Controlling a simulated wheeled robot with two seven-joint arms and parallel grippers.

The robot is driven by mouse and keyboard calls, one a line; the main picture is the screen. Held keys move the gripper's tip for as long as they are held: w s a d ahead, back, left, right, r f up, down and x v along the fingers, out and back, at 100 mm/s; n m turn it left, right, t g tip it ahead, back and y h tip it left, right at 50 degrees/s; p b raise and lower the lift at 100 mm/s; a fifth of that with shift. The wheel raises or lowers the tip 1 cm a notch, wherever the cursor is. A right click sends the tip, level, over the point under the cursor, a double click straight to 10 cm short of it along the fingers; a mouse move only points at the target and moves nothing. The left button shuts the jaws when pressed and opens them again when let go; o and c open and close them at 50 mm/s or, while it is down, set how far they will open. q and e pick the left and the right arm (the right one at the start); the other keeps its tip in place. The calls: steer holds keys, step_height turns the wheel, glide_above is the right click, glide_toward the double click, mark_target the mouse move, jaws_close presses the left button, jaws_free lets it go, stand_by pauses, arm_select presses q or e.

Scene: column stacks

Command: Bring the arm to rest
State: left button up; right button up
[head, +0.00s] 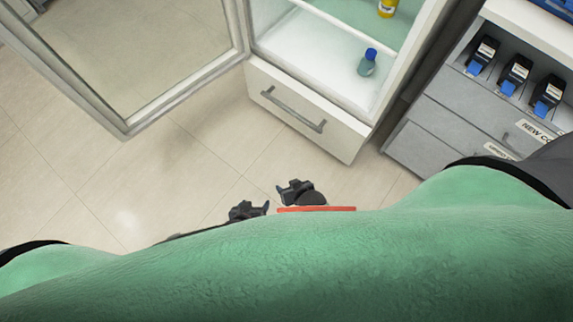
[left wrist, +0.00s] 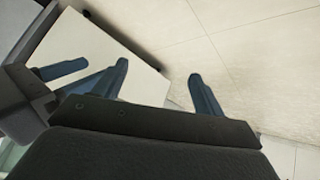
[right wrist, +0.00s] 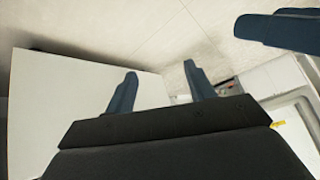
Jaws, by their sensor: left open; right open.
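My left gripper (head: 258,208) is low in the middle of the head view, above the floor, just past the edge of my green body. In the left wrist view its fingers (left wrist: 158,72) are apart with nothing between them. My right gripper (head: 284,189) is close beside it, slightly higher in the picture. In the right wrist view its fingers (right wrist: 160,69) are also apart and empty. Each wrist view shows part of the other gripper near its edge. I cannot tell whether the two touch. Most of both arms is hidden behind my body.
An open fridge (head: 316,50) holds a blue-capped bottle (head: 367,66) and a yellow bottle (head: 387,8). Its glass door (head: 120,60) swings out left; a drawer (head: 300,110) is below. A grey cabinet (head: 440,130) with dark blue-tipped items stands right. Floor (head: 190,150) is clear.

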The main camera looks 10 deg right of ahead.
steer(key=shift+n+y, duration=0.3)
steer(key=shift+y, duration=0.2)
steer(key=s, duration=0.1)
steer(key=s+a, duration=0.1)
steer(key=s+f, duration=0.1)
steer(key=s, duration=0.1)
steer(key=shift+s+a, duration=0.1)
steer(key=shift+a, duration=0.25)
